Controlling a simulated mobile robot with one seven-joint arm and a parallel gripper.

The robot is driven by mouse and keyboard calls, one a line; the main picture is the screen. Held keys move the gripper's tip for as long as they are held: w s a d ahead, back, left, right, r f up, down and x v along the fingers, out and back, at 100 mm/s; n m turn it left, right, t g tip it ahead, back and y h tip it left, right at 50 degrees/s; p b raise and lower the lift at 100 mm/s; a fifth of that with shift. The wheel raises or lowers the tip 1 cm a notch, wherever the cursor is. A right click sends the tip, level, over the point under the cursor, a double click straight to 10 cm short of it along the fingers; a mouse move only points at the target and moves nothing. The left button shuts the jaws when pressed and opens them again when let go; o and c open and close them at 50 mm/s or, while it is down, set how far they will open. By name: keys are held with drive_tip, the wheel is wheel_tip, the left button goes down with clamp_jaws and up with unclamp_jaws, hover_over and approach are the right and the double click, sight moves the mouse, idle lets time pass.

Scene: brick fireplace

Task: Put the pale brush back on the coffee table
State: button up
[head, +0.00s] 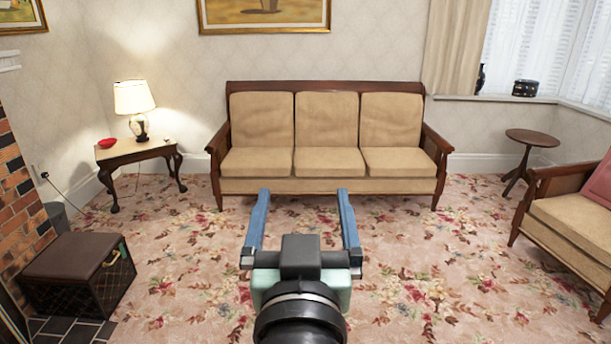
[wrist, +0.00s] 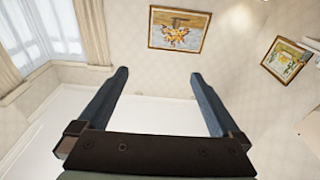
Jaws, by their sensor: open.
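My gripper (head: 303,192) is open and empty in the head view, held out in front of me over the flowered carpet with its two blue fingers apart. I see no pale brush in either view. No coffee table can be made out for certain; the small tables in view are a side table (head: 137,152) with a lamp at the left and a round table (head: 532,138) at the right.
A beige sofa (head: 327,160) stands along the back wall. An armchair (head: 575,215) is at the right. A dark box with a cushioned top (head: 80,272) stands by the brick fireplace (head: 22,190). The carpet (head: 190,240) between them is clear.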

drive_tip(key=s+r+t, duration=0.4)
drive_tip(key=s+r, duration=0.1)
drive_tip(key=r, duration=0.6)
drive_tip(key=s+r+t, duration=0.4)
drive_tip(key=s+r, duration=0.2)
drive_tip(key=r, duration=0.5)
drive_tip(key=shift+d+r, duration=0.15)
drive_tip(key=shift+r, duration=0.15)
wheel_tip(320, 180, up, 20)
drive_tip(key=p, duration=2)
drive_tip(key=shift+r+p, duration=0.25)
drive_tip(key=shift+p, duration=0.05)
